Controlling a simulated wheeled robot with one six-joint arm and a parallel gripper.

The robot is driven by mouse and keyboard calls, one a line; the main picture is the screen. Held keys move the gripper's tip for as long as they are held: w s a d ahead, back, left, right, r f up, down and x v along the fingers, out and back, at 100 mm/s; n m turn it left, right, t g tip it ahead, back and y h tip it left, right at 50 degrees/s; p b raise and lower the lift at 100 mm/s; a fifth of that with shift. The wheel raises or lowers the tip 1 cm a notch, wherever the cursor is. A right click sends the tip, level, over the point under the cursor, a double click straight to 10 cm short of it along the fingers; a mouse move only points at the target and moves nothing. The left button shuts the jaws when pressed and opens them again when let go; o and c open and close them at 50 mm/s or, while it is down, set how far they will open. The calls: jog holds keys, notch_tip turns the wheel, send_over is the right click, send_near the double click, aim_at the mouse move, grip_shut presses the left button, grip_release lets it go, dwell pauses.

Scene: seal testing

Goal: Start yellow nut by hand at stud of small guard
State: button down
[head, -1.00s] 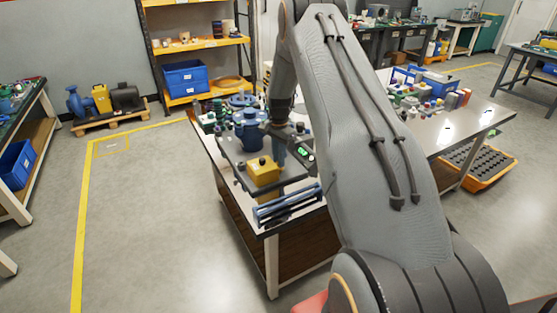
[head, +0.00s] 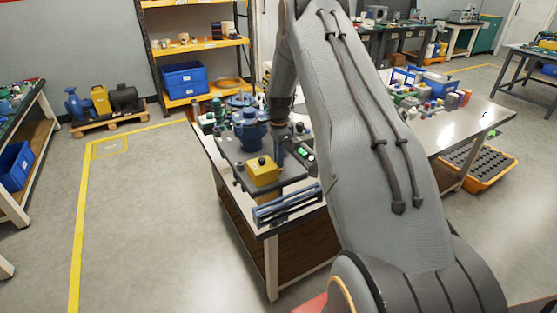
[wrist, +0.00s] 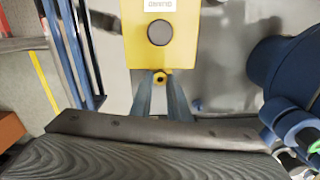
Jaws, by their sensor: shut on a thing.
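The small guard (head: 263,173) is a yellow box on the grey plate of the near bench. In the wrist view the guard (wrist: 142,52) fills the top middle, with a pale label and a dark round knob (wrist: 160,32) on its face. My gripper (wrist: 161,85) has its two blue-grey fingers shut on the small yellow nut (wrist: 160,76), whose dark hole shows between the fingertips. The nut appears by the guard's lower edge; I cannot tell whether it touches anything. I cannot make out the stud. In the head view the fingertips and nut are too small to tell.
A blue round housing (head: 250,133) stands behind the guard, and its blue body (wrist: 285,75) is at the right in the wrist view. Blue rails (head: 287,205) lie along the bench's front edge. A shiny table (head: 460,125) is at the right.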

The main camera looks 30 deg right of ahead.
dwell(0.4)
jog(key=shift+m, duration=0.9)
jog(key=c, duration=1.6)
grip_release()
jog(key=shift+r+p, duration=1.3)
jog(key=shift+r, duration=3.2)
